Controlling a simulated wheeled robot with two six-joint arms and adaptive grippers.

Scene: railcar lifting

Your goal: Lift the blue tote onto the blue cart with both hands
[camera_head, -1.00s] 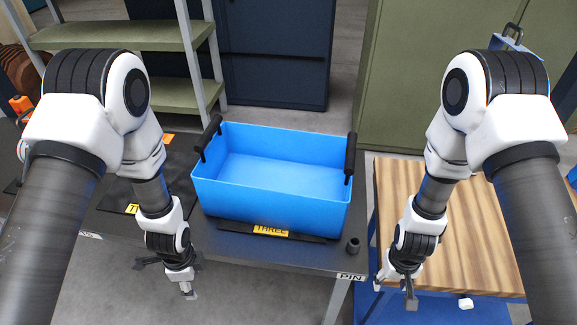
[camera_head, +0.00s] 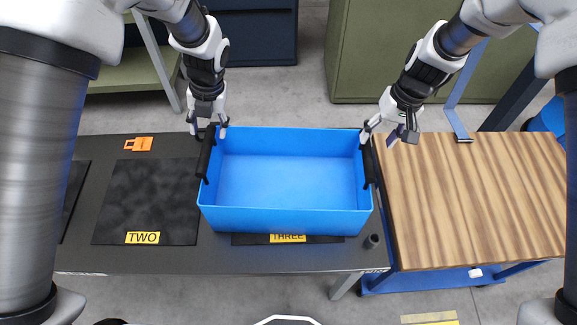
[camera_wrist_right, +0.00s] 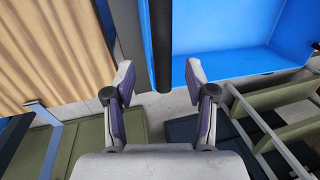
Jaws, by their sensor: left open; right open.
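The blue tote (camera_head: 290,222) sits empty on the dark table at mat THREE. It has a black handle at its left end (camera_head: 206,158) and one at its right end (camera_head: 368,165). My left gripper (camera_head: 209,130) is open at the far end of the left handle; contact cannot be told. My right gripper (camera_head: 387,134) is open near the far end of the right handle. In the right wrist view, that handle (camera_wrist_right: 160,45) lies between the open fingertips (camera_wrist_right: 160,72), or just beyond them. The blue cart (camera_head: 420,281) with its wooden top (camera_head: 470,195) stands right of the table.
Mat TWO (camera_head: 150,200) on the table is empty, with an orange item (camera_head: 139,144) behind it. A small dark cylinder (camera_head: 372,241) stands at the table's front right corner. The cart's wooden top is clear. Its upright blue bar (camera_head: 457,115) stands at the back.

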